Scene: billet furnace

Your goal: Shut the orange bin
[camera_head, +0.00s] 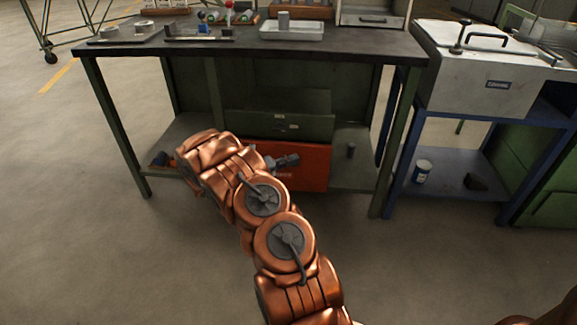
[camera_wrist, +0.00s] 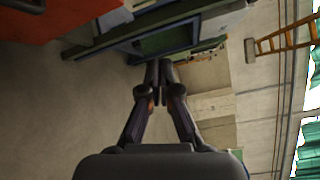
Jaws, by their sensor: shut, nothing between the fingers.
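The orange bin (camera_head: 310,168) is a drawer-like box under the workbench, directly below a green drawer (camera_head: 300,124). My arm covers its left part, and I cannot tell how far it is pulled out. My gripper (camera_head: 292,160) shows in front of the orange face in the head view, pointing right. I cannot tell whether it touches the face. In the wrist view my gripper (camera_wrist: 158,68) has its fingers together with nothing between them. The orange bin (camera_wrist: 62,16) fills the top left corner there, with a dark handle (camera_wrist: 24,5), beside the fingers and apart from them.
The dark workbench top (camera_head: 240,45) carries trays and small parts. A blue stand (camera_head: 480,170) with a can (camera_head: 422,172) stands to the right. The floor at front left is clear.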

